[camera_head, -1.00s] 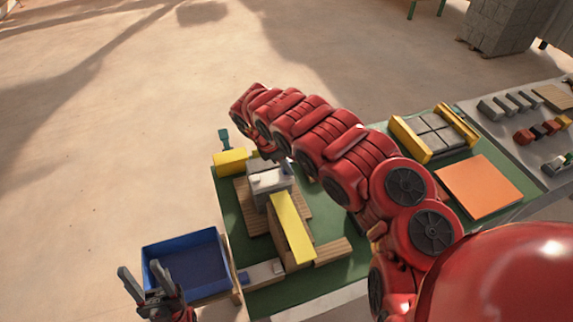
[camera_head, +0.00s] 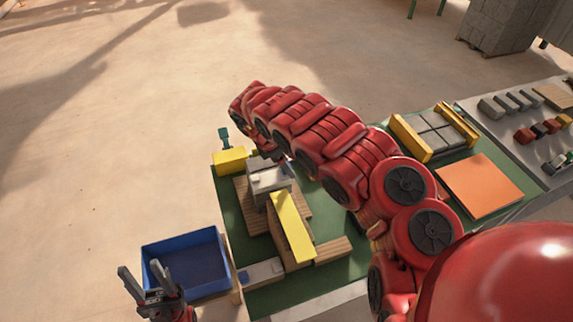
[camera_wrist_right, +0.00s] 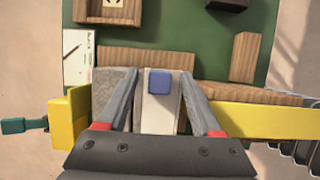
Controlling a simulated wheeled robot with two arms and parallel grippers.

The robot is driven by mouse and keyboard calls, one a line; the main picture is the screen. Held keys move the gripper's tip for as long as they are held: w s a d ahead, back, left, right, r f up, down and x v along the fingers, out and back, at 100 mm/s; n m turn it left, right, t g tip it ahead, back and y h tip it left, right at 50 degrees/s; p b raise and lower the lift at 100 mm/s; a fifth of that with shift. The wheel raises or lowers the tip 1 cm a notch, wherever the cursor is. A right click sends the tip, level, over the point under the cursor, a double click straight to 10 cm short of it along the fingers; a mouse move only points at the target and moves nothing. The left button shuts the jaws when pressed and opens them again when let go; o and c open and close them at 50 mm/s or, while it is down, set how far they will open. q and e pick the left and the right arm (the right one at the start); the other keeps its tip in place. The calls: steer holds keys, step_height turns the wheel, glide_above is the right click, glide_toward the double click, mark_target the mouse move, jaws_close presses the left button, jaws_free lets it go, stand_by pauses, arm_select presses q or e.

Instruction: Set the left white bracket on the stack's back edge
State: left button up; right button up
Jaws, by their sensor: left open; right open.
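A white bracket (camera_wrist_right: 158,115) with a blue square on its face shows in the right wrist view, between the two fingers of my right gripper (camera_wrist_right: 161,95). The fingers are apart, one on each side of it; contact is not clear. A grey block (camera_wrist_right: 105,82) is beside it on the left. In the head view the white piece (camera_head: 262,179) is at the top of the stack (camera_head: 275,200), by its back end; my right arm partly hides this spot. My left gripper (camera_head: 144,285) is open and empty at the lower left.
A blue bin (camera_head: 187,262) stands beside my left gripper. An orange plate (camera_head: 480,186) and a yellow-sided block group (camera_head: 435,133) lie to the right.

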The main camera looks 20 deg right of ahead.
steer(key=b+v, duration=0.3)
steer(key=v, duration=1.3)
steer(key=shift+s+a+r, duration=0.15)
steer(key=shift+a+r, duration=0.15)
steer(key=shift+r, duration=0.05)
